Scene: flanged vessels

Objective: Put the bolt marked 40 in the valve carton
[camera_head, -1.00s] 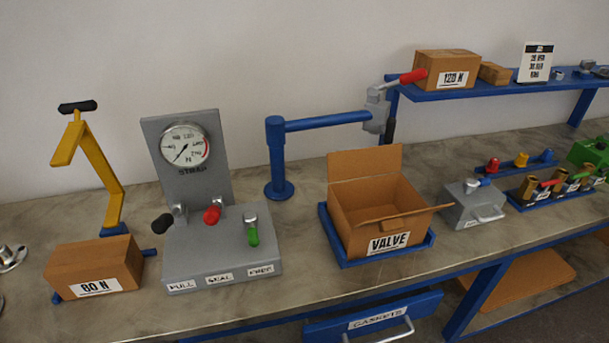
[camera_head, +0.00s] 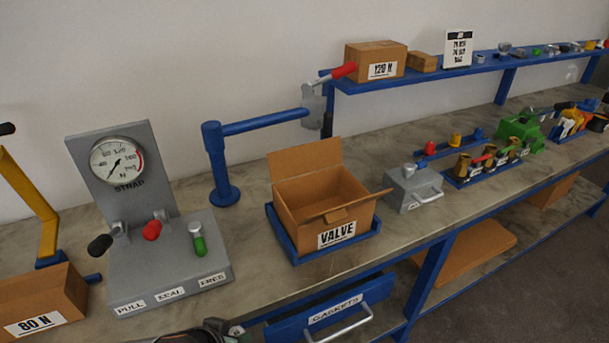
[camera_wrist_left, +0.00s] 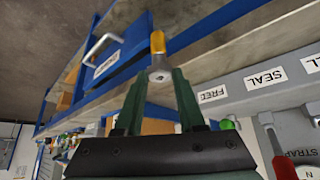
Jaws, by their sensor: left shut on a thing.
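The open valve carton (camera_head: 337,238) is a brown box labelled VALVE, flaps up, in a blue tray on the bench. My left gripper (camera_head: 222,328) shows only partly at the bottom edge of the head view, in front of the bench and left of the carton. In the left wrist view its dark green fingers (camera_wrist_left: 159,82) are shut on a bolt (camera_wrist_left: 158,73) with a grey head and a yellow end. No number on the bolt can be read. I do not see my right gripper.
The gauge stand (camera_head: 165,262) with levers stands left of the carton, the blue post with its arm (camera_head: 222,170) behind. A grey lidded box (camera_head: 412,188) is to the right. The GASKETS drawer (camera_head: 335,308) juts out below the bench edge.

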